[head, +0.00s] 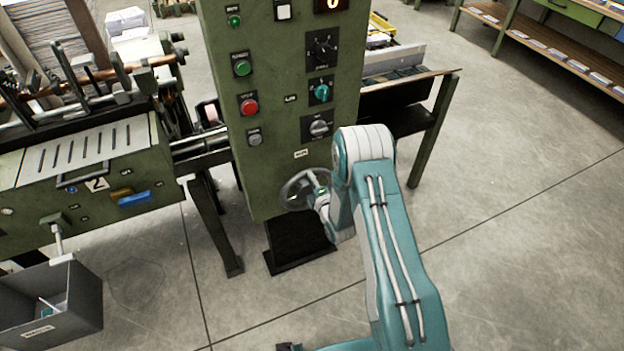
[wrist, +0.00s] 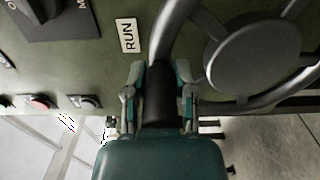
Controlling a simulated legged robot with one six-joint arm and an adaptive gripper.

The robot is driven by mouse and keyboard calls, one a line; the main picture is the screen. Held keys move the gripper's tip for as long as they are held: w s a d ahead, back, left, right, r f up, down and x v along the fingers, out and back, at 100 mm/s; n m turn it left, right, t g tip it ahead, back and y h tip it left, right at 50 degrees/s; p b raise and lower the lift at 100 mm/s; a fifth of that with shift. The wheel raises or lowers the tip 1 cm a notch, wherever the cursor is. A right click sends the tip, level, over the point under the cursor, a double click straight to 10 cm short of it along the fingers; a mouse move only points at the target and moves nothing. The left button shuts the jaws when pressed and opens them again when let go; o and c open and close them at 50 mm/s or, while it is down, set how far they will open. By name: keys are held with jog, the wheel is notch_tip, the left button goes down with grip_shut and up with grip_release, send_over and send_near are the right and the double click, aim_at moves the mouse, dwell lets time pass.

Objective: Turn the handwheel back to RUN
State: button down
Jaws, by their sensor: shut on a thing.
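The handwheel (head: 297,196) is a grey spoked wheel low on the front of the green control column (head: 283,160). In the wrist view its round hub (wrist: 253,55) and part of its rim fill the upper right. My gripper (wrist: 160,97) is shut on a dark grip (wrist: 158,90) at the wheel's rim, one finger on each side. In the head view my arm partly hides the wheel's right side. The white RUN label (wrist: 128,36) is on the panel, up and left of the gripped part; the wheel's pointer is not clearly seen.
Above the wheel, the column carries a green button (head: 242,67), a red button (head: 249,105) and a grey selector knob (head: 319,127). A machine with slots (head: 85,160) stands left, a grey bin (head: 50,305) below it. The concrete floor at right is open.

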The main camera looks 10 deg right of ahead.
jog(key=shift+c, duration=2.2)
grip_release()
jog(key=shift+a+f, duration=0.15)
jog(key=v, duration=1.2)
